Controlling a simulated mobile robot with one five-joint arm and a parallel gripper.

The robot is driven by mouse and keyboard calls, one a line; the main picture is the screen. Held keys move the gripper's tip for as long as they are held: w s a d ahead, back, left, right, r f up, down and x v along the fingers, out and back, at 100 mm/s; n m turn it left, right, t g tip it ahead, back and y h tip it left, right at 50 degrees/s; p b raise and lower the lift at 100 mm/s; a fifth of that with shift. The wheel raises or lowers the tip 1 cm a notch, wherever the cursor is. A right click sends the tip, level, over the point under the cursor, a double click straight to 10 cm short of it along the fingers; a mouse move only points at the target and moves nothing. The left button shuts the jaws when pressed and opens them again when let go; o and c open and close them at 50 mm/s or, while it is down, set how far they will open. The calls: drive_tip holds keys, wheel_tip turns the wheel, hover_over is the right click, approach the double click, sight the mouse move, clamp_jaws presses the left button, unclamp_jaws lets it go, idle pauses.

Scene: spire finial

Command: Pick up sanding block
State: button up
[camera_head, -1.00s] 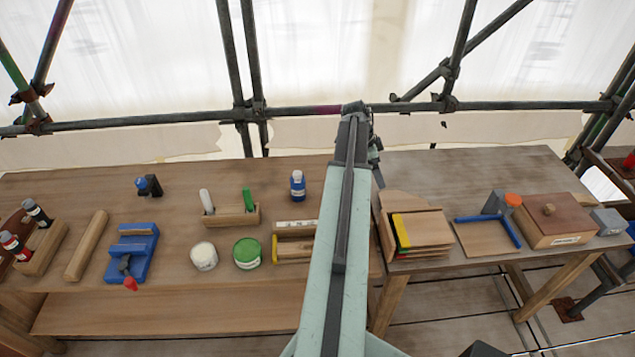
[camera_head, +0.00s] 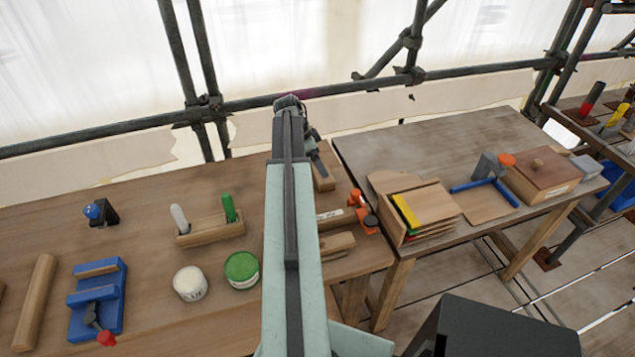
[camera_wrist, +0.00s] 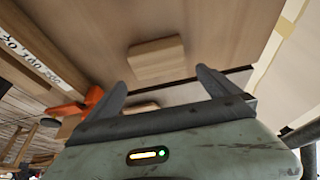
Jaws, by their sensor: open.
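A plain wooden block, which looks like the sanding block, lies on the workbench (camera_head: 140,265). In the head view the block (camera_head: 323,178) is partly hidden by my arm. In the wrist view the block (camera_wrist: 157,60) shows ahead, between and beyond my fingertips. My gripper (camera_wrist: 163,78) is open and empty, with its two dark fingers apart. In the head view my gripper (camera_head: 318,165) is at the arm's far end, close to the block. I cannot tell its exact height above the bench.
An orange clamp-like tool (camera_head: 367,218) and wooden pieces lie nearer on the bench; orange also shows at left in the wrist view (camera_wrist: 92,101). A green-lidded tin (camera_head: 242,268) and white tin (camera_head: 190,284) stand left of my arm. Scaffold rails (camera_head: 300,95) run behind.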

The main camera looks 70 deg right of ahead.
drive_tip(key=shift+b+x, duration=1.35)
drive_tip(key=shift+x, duration=0.05)
drive_tip(key=b+x, duration=0.3)
drive_tip(key=a+b+x, duration=0.1)
drive_tip(key=b+x, duration=0.1)
drive_tip(key=shift+w+f, duration=0.3)
drive_tip(key=shift+w, duration=0.05)
drive_tip(key=shift+s+d, duration=0.1)
drive_tip(key=shift+d, duration=0.05)
drive_tip(key=shift+r, duration=0.15)
drive_tip(key=c, duration=1.2)
wheel_tip(320, 180, up, 10)
drive_tip(key=p, duration=1)
drive_tip(key=shift+r, duration=0.15)
